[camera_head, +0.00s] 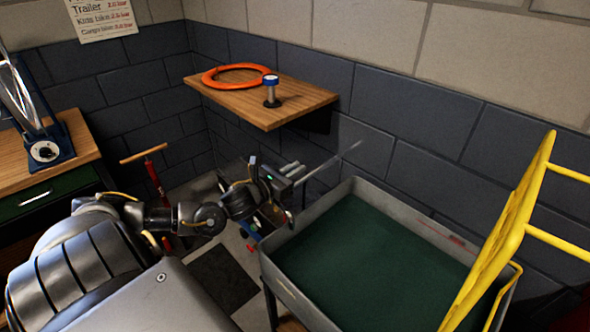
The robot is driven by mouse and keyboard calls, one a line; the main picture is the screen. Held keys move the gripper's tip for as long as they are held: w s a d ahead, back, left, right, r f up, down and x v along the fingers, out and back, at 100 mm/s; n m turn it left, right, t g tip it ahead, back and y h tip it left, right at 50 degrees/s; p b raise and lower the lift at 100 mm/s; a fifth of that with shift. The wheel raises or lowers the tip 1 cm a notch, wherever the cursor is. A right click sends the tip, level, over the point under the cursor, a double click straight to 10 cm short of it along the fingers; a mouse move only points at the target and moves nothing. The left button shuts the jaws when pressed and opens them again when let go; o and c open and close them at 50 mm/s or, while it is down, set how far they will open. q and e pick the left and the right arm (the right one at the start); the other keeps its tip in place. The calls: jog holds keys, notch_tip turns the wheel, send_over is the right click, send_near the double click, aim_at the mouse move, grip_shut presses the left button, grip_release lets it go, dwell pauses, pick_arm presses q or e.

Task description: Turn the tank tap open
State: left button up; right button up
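The tank (283,288) is an open grey trough on legs, with a dark green surface inside, at the lower middle. My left gripper (291,175) is above and just outside the tank's back left corner. It is small and seen from behind, and I cannot make out a gap between its fingers. I cannot tell whether either is the tap. My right gripper is out of view.
A wooden wall shelf (240,103) holds an orange ring (208,77) and a blue-topped post (271,90). A yellow rail frame (507,232) leans over the tank's right side. A wooden bench (76,150) stands at left. A red upright with a wooden handle (143,153) stands beside it.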

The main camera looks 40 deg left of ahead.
pick_arm(q)
grip_shut()
jog(key=shift+r+y, duration=0.1)
jog(key=shift+y, duration=0.2)
jog(key=n+y+p, duration=0.1)
jog(key=y, duration=0.1)
jog(key=n+y+p, duration=0.1)
jog(key=shift+a+r+n+y, duration=0.15)
jog(key=shift+n+y, duration=0.25)
jog(key=shift+s+a+f+n+g+y+p, duration=0.1)
jog(key=shift+s+a+n+g+y+p, duration=0.15)
jog(key=shift+n+g+y+p, duration=2.15)
jog(key=shift+s+a+f+n+g+y+p, duration=0.1)
jog(key=shift+s+a+n+g+y+p, duration=0.1)
jog(key=shift+n+g+y+p, duration=2.2)
jog(key=shift+s+a+n+g+y+p, duration=0.2)
jog(key=shift+a+n+g+y+p, duration=0.05)
jog(key=shift+n+g+y+p, duration=2.15)
jog(key=shift+g+y, duration=0.3)
jog(key=shift+g, duration=0.1)
